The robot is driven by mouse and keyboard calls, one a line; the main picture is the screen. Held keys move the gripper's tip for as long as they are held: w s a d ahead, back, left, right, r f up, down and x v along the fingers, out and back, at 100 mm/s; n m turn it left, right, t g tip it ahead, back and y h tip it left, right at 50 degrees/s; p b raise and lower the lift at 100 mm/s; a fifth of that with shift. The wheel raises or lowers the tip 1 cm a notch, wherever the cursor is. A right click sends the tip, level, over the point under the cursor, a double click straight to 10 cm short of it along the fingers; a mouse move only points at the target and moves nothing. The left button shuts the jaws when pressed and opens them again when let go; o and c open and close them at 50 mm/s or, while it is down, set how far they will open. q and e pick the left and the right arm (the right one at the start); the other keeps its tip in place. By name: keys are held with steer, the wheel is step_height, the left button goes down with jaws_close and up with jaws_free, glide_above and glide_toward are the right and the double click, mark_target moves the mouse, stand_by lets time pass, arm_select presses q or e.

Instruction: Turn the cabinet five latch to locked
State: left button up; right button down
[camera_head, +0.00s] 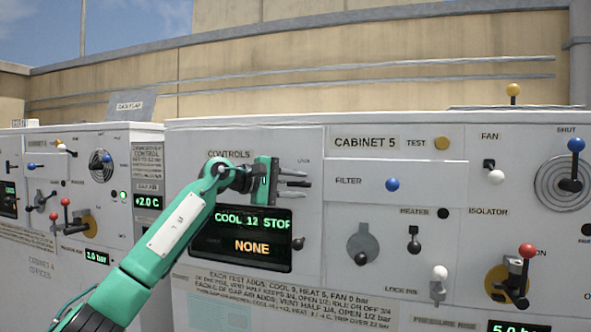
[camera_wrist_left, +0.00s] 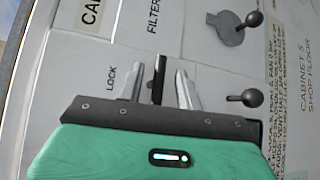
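Cabinet five (camera_head: 340,185) faces me, marked by a "CABINET 5" label (camera_head: 365,143). My left gripper (camera_head: 297,180) is at the upper left of its panel, fingers pointing right. In the left wrist view, the latch (camera_wrist_left: 158,76) is a dark upright lever between the two pale fingers of my left gripper (camera_wrist_left: 160,88). A gap shows on each side of it, so the gripper is open around it, not clamped. A "LOCK" label (camera_wrist_left: 111,76) is beside the left finger. The latch's base is hidden behind the gripper. My right gripper is not in view.
Below the gripper, a display (camera_head: 240,238) reads "COOL 12 STOP" and "NONE". Another cabinet (camera_head: 85,190) stands left.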

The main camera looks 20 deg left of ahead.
arm_select(q)
steer(key=shift+w+d, duration=0.45)
steer(key=shift+d, duration=0.05)
steer(key=shift+f, duration=0.1)
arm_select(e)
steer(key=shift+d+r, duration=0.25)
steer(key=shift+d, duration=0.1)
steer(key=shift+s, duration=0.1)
arm_select(q)
jaws_close()
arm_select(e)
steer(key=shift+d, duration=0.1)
arm_select(q)
steer(key=shift+f, duration=0.1)
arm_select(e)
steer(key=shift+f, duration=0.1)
